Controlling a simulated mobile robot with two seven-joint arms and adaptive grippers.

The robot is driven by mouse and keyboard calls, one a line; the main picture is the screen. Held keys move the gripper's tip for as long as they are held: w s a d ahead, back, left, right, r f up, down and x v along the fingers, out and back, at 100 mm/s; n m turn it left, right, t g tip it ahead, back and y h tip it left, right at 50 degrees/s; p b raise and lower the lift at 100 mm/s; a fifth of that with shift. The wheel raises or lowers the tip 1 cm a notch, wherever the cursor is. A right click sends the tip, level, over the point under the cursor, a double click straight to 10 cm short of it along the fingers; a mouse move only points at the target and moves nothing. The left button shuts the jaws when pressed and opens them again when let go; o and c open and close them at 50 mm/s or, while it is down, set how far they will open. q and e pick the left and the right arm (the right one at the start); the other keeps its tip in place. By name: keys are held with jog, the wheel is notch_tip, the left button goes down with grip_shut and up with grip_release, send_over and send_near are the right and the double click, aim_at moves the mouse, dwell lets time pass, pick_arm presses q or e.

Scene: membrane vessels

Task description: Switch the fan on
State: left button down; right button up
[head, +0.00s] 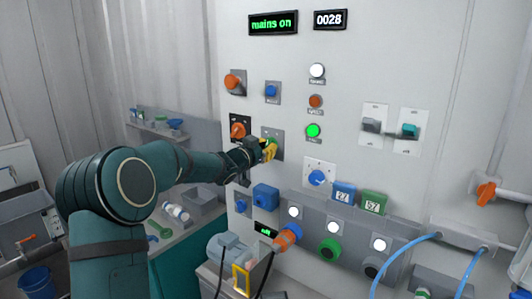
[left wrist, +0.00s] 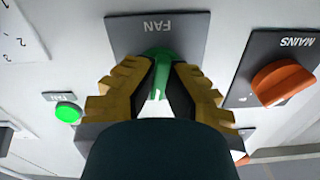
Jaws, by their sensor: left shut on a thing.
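The fan switch is a green rotary knob (left wrist: 161,68) on a grey plate marked FAN (left wrist: 190,32), in the left wrist view. My left gripper (left wrist: 160,85) has its yellow-padded fingers on both sides of the knob and is shut on it. In the head view the left gripper (head: 268,150) reaches the panel, and its fingers hide most of the knob. The fan plate (head: 279,142) shows partly behind it. My right gripper is in neither view.
An orange mains knob (head: 238,130) sits just left of the fan plate. A lit green lamp (head: 313,131) is to its right. A display (head: 273,23) reads "mains on". A blue dial (head: 318,178) and numbered blocks are below right. Hoses and a small fan-like unit stand below.

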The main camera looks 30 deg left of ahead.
pick_arm(q)
jog(key=shift+w+f+m+b, duration=0.1)
jog(key=shift+m+b, duration=0.6)
jog(key=shift+m, duration=1.3)
jog(key=c, duration=0.7)
grip_release()
jog(key=o, duration=0.3)
jog(key=shift+w+f, duration=0.1)
jog(key=shift+w, duration=0.25)
jog(key=shift+s+a, duration=0.1)
jog(key=shift+s, duration=0.25)
jog(key=s, duration=1.1)
jog(key=shift+s+a, duration=0.3)
jog(key=shift+a, duration=0.1)
